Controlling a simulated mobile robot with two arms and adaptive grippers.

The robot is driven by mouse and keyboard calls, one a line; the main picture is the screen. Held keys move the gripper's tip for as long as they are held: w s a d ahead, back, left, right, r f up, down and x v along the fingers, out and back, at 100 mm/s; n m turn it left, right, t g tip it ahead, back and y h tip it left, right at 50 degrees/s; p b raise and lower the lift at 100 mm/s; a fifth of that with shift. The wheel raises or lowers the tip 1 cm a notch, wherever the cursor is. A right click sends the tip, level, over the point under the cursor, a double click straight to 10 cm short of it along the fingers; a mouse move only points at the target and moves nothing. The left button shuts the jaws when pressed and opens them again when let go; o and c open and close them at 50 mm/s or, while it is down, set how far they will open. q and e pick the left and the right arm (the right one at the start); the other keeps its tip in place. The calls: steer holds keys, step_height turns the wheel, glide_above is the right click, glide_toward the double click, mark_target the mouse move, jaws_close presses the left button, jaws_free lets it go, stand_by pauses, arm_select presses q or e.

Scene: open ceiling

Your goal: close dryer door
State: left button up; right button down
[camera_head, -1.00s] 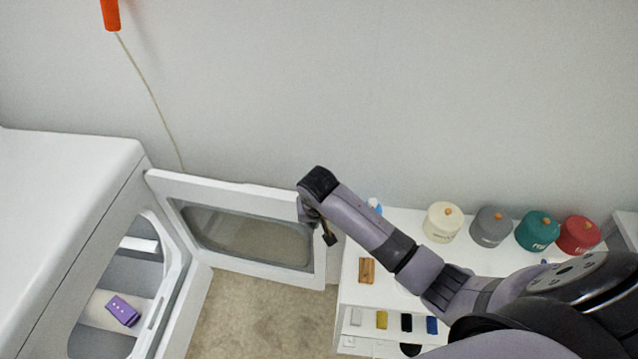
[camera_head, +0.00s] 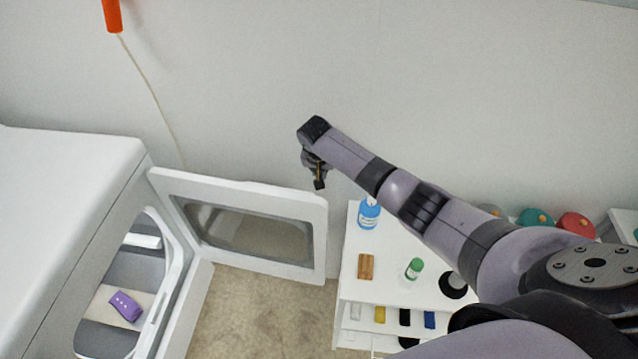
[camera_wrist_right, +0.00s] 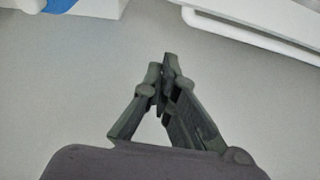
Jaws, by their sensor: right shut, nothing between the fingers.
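The white dryer (camera_head: 62,190) stands at the left of the head view. Its door (camera_head: 243,183), a white frame around a grey window, is swung wide open, out to the right of the opening. A purple item (camera_head: 125,305) lies inside the dryer. My right gripper (camera_head: 319,184) is shut and empty, near the upper right corner of the door in the picture. I cannot tell whether it touches the door. It also shows shut in the right wrist view (camera_wrist_right: 168,62), where white edges are seen at the top. My left gripper is not in view.
A white shelf (camera_head: 391,277) right of the door holds a blue bottle (camera_head: 368,214), a green-capped bottle (camera_head: 414,268) and a wooden block (camera_head: 366,266). An orange object (camera_head: 112,15) with a cord hangs on the wall.

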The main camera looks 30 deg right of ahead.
steer(key=s+a+p, duration=0.1)
steer(key=s+a+f+p, duration=0.1)
steer(key=s+p, duration=0.1)
steer(key=shift+a, duration=0.2)
steer(key=shift+w, duration=0.1)
stand_by(0.3)
